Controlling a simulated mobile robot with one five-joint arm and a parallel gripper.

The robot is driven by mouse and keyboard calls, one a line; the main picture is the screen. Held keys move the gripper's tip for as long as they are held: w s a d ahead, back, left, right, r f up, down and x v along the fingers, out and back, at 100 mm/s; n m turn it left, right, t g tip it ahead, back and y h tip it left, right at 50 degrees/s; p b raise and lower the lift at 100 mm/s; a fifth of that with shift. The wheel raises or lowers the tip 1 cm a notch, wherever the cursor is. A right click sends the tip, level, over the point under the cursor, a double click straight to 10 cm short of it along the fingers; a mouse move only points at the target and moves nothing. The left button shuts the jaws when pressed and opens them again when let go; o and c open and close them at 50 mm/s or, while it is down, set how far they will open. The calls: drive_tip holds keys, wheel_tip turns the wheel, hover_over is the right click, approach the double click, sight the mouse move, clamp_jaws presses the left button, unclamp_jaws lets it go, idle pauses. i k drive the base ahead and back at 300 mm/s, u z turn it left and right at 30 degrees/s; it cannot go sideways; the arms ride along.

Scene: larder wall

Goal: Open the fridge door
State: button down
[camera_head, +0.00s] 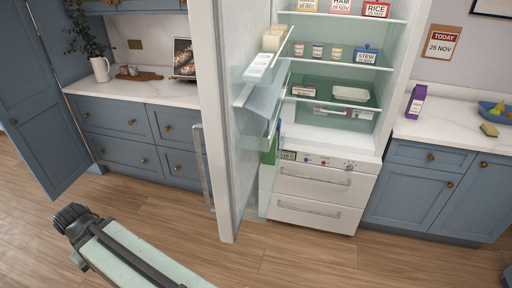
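The fridge door (215,110) stands swung well open, nearly edge-on to me, at the middle of the view. Its long metal handle (202,165) is on the left, outer face. Clear door bins (264,90) show on its inner side. The fridge (330,115) is open behind it, with shelves in plain view. My arm reaches in from the bottom edge, and my gripper (70,218) is at its dark end in the lower left. It is well apart from the door and handle. Its fingers cannot be made out clearly.
Blue cabinets with a white counter (140,92) stand left, and another counter (450,128) stands right. A tall blue cabinet door (40,90) juts out at far left. Two white drawers (315,200) sit below the fridge. The wooden floor (300,262) in front is clear.

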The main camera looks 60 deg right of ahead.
sight(226, 36)
drive_tip(key=u, duration=0.05)
drive_tip(key=k, duration=1.05)
drive_tip(key=z, duration=0.05)
